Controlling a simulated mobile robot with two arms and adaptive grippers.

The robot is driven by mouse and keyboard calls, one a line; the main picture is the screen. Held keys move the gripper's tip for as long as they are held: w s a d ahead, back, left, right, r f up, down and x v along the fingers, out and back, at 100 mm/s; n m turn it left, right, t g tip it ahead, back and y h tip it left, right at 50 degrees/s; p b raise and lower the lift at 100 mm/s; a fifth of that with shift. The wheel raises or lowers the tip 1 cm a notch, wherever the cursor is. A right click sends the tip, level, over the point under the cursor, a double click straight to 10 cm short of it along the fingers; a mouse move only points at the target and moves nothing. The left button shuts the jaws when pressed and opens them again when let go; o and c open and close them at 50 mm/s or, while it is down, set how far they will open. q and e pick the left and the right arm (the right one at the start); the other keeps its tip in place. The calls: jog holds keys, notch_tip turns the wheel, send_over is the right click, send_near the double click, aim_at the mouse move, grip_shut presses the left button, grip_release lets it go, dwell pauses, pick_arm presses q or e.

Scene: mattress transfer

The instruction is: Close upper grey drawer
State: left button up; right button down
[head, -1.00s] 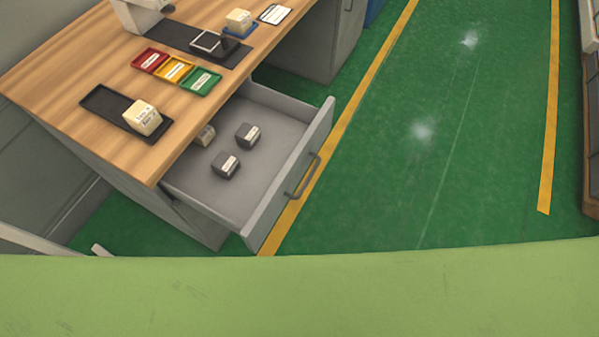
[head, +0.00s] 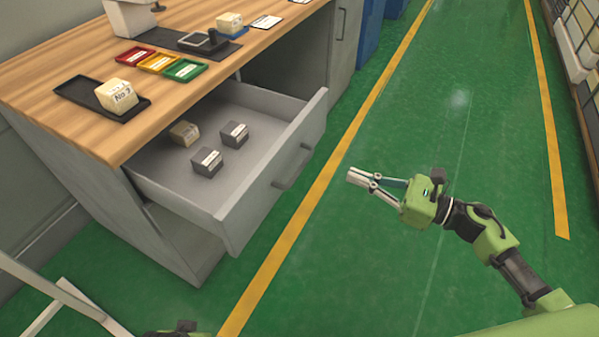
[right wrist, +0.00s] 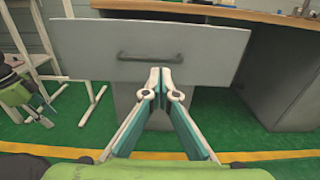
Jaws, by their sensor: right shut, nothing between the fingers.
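The upper grey drawer (head: 272,181) is pulled out of the desk, with its front panel towards the aisle. Its dark handle (head: 293,167) also shows in the right wrist view (right wrist: 150,56). Two dark grey labelled blocks and a beige block (head: 184,133) lie inside it. My right gripper (head: 352,177) is shut and empty, apart from the drawer front and to its right. In the right wrist view its fingertips (right wrist: 160,72) point at the drawer front (right wrist: 215,45), just below the handle. My left gripper (right wrist: 46,108) shows small at the left edge there; its jaws are unclear.
The wooden desk top (head: 60,62) carries red, yellow and green trays (head: 160,63), a black tray with a beige block (head: 116,96), and a phone-like device. A white frame (head: 65,300) stands at lower left. The green aisle floor (head: 400,120) is clear around my right arm.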

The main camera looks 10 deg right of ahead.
aim_at(291, 152)
jog(key=p+x, duration=0.1)
jog(key=x, duration=1.1)
jog(key=shift+w+a+r, duration=0.15)
jog(key=shift+w+a, duration=0.05)
jog(key=shift+a, duration=0.1)
pick_arm(q)
jog(key=shift+s+f, duration=0.1)
jog(key=shift+f, duration=1.6)
pick_arm(e)
jog(key=shift+w+a, duration=0.35)
jog(key=shift+a, duration=0.2)
